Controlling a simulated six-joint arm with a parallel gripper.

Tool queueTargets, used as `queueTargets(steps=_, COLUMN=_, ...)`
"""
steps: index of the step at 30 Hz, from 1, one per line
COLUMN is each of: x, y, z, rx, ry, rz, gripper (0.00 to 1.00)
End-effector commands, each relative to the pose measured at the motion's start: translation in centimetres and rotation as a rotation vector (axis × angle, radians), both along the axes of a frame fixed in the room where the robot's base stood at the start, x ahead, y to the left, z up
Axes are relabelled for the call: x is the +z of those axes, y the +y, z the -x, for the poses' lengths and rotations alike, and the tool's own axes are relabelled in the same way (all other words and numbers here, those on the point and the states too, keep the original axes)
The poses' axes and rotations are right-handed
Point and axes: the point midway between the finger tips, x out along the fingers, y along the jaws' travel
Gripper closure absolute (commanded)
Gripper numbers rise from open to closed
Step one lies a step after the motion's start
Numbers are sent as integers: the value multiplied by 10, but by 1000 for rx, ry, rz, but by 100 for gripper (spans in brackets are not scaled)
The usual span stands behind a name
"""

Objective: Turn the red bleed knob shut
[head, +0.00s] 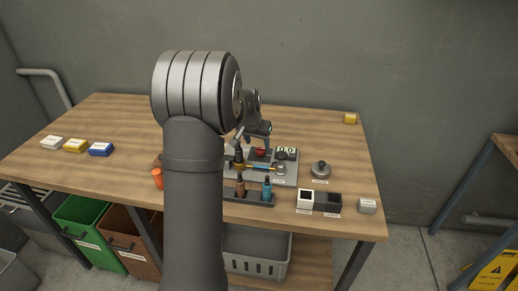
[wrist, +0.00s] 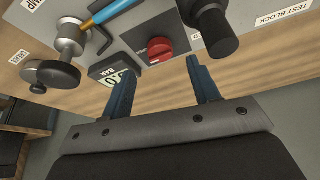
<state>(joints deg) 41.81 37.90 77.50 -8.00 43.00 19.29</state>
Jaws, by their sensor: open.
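The red bleed knob (wrist: 160,50) is a round red dial with a raised grip bar on the grey test block panel (wrist: 130,42). In the head view the red knob (head: 260,152) shows as a small red spot just under my gripper (head: 261,135). In the wrist view my gripper (wrist: 200,80) is open, with two dark blue fingers apart and nothing between them. A dark gauge with light digits (wrist: 118,78) sits beside the knob.
A black cylindrical fitting (wrist: 212,30) stands right of the knob. On the table are a holder with bottles (head: 254,198), black and white boxes (head: 318,200) and a round weight (head: 320,170).

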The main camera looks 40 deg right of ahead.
Motion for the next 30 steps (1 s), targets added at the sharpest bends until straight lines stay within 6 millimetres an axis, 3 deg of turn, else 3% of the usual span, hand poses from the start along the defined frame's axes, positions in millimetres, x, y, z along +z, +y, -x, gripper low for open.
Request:
queueTargets(steps=3, x=-23, y=-7, z=-5, rx=0, ry=2, rz=-2, gripper=44)
queueTargets(steps=9, x=-44, y=-15, z=-10, rx=1, ry=1, rz=-1, gripper=44)
queueTargets(steps=22, x=-52, y=-18, z=-12, rx=1, ry=0, rz=0, gripper=44)
queueTargets(steps=28, x=-52, y=-18, z=-12, rx=1, ry=0, rz=0, gripper=84)
queueTargets(steps=30, x=-52, y=-18, z=-12, rx=1, ry=0, rz=0, gripper=89)
